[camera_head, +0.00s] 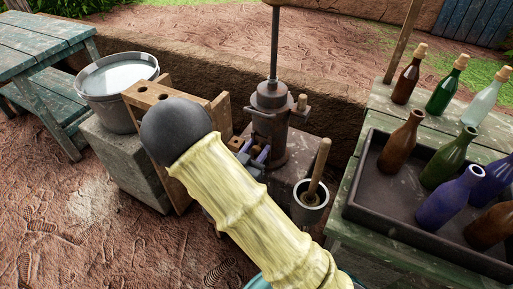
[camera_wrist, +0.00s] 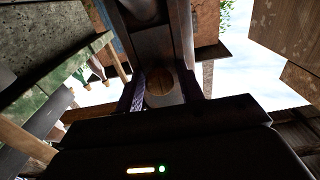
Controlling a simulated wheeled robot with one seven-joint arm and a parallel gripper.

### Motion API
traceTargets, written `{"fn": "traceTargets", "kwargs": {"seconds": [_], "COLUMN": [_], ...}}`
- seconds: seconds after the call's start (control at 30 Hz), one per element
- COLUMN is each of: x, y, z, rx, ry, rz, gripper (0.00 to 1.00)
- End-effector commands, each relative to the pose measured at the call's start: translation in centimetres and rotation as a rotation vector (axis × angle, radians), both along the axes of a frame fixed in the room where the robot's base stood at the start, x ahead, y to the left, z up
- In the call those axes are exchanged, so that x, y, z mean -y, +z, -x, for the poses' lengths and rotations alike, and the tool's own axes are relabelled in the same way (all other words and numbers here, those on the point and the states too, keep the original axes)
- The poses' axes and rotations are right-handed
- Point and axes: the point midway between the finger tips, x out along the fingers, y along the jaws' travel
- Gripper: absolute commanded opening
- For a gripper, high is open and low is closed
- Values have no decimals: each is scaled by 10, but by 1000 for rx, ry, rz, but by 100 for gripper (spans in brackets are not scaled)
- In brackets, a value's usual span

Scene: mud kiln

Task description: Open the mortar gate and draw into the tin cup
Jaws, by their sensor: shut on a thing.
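A dark metal cylinder with a tall rod and a small side peg (camera_head: 270,115) stands on a block. My gripper (camera_head: 253,153) is at its lower front, with blue-purple fingers. In the wrist view my gripper (camera_wrist: 160,95) has a finger on each side of a round wooden knob (camera_wrist: 159,82), shut on it. The knob sits in front of the grey metal body; whether it belongs to the gate is not clear. A small grey metal cup (camera_head: 309,213) with a wooden stick in it stands right of the cylinder. I cannot tell whether it is the tin cup.
A wooden frame with holes (camera_head: 200,115) and a bucket of pale liquid (camera_head: 118,90) on a stone block stand left. A green table (camera_head: 350,222) at right bears a dark tray (camera_head: 425,240) with several bottles. A low mud wall (camera_head: 325,110) runs behind.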

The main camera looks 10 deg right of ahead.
Motion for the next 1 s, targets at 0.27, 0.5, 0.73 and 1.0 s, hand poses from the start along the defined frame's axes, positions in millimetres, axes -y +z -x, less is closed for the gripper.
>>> {"fn": "traceTargets", "kwargs": {"seconds": [0.27, 0.5, 0.73, 1.0], "x": [-1, 0, -7, -33], "y": [-5, -4, -3, -2], "z": [2, 1, 9, 48], "rx": [-17, -12, -11, -12], "ry": [2, 1, 3, 6], "rz": [-5, -4, -4, -3], "gripper": [44, 46, 46, 46]}}
